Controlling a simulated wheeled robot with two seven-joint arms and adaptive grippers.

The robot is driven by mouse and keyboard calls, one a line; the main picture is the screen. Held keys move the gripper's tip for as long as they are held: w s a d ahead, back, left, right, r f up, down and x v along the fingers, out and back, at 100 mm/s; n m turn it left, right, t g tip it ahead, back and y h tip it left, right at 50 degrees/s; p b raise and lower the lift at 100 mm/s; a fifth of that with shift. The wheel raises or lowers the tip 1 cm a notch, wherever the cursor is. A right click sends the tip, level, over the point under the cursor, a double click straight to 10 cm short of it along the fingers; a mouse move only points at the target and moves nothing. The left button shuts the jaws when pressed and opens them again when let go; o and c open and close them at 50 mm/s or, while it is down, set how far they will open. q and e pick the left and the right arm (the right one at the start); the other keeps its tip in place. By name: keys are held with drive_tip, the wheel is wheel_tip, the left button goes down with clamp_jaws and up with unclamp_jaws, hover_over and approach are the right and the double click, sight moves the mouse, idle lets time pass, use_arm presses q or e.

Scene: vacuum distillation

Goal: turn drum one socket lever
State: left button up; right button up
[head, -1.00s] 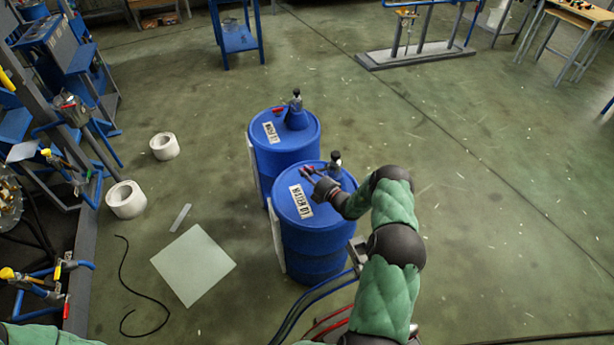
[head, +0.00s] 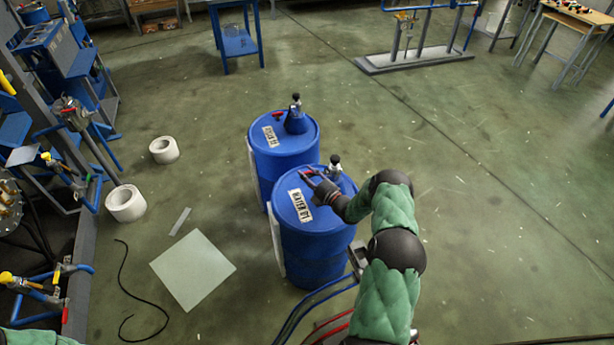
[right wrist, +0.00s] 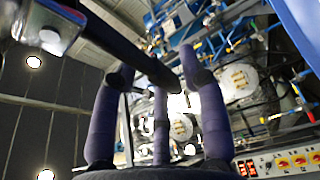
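The front blue drum (head: 315,255) stands upright with a white label on its lid; the label seems to end in "01". A dark socket fitting (head: 335,166) stands on its lid near the back edge. A small red lever (head: 307,172) shows at the fingertips of my right gripper (head: 313,181), just above the lid. In the right wrist view the fingers (right wrist: 153,82) are spread apart. A dark bar (right wrist: 130,42) runs across by the fingertips from a metal block (right wrist: 50,30). I cannot tell whether a finger touches the bar. My left gripper is out of view.
A second blue drum (head: 285,160) with a similar fitting and red lever (head: 279,115) stands right behind. Piping and valves line the left side. Two white rolls (head: 126,203), a pale sheet (head: 193,268) and a black cable lie on the floor left.

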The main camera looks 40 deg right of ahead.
drive_tip(key=s, duration=1.2)
drive_tip(key=shift+d+f, duration=0.3)
drive_tip(key=shift+d, duration=0.15)
